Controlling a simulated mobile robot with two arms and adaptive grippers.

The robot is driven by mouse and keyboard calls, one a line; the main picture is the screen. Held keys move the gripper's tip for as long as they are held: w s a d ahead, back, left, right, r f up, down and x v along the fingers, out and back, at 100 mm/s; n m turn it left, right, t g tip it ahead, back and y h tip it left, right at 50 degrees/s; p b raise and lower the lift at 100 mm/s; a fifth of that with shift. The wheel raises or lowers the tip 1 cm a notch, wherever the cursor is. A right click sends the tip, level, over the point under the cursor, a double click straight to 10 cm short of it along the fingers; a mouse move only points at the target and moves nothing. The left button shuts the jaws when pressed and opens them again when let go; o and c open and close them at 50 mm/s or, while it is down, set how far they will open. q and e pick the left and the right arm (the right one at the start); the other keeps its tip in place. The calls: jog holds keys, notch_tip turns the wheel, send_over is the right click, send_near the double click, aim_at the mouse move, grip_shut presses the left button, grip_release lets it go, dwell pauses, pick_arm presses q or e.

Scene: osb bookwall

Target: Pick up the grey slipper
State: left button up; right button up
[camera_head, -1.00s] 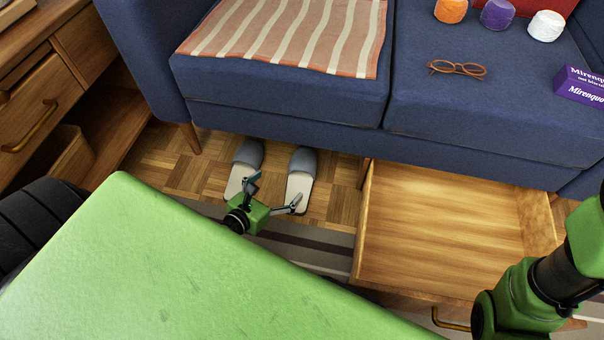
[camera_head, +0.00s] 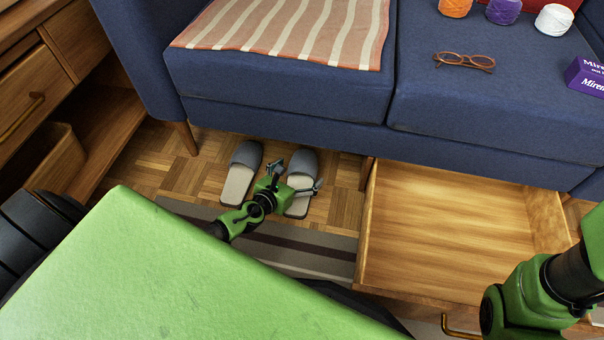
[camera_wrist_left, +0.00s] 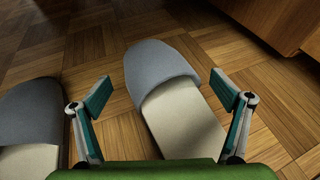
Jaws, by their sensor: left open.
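Two grey slippers with cream insoles lie side by side on the parquet in front of the sofa: the left slipper (camera_head: 246,154) and the right slipper (camera_head: 303,160). My left gripper (camera_head: 297,175) is open and empty over the right slipper, hiding part of it. In the left wrist view, the right slipper (camera_wrist_left: 160,66) sits centred between the spread fingers (camera_wrist_left: 162,92), its grey toe pointing away. The left slipper (camera_wrist_left: 30,112) is cut off at that view's left edge. I cannot tell whether any finger touches. My right arm shows, but its gripper is out of view.
An empty open wooden drawer (camera_head: 450,235) stands right of the slippers. The blue sofa (camera_head: 290,100) overhangs behind them. A striped rug (camera_head: 290,243) lies in front. A wooden cabinet (camera_head: 75,60) stands at the left. Bare parquet shows left of the slippers.

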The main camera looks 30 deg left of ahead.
pick_arm(q)
jog(key=c, duration=1.3)
jog(key=shift+r, duration=0.1)
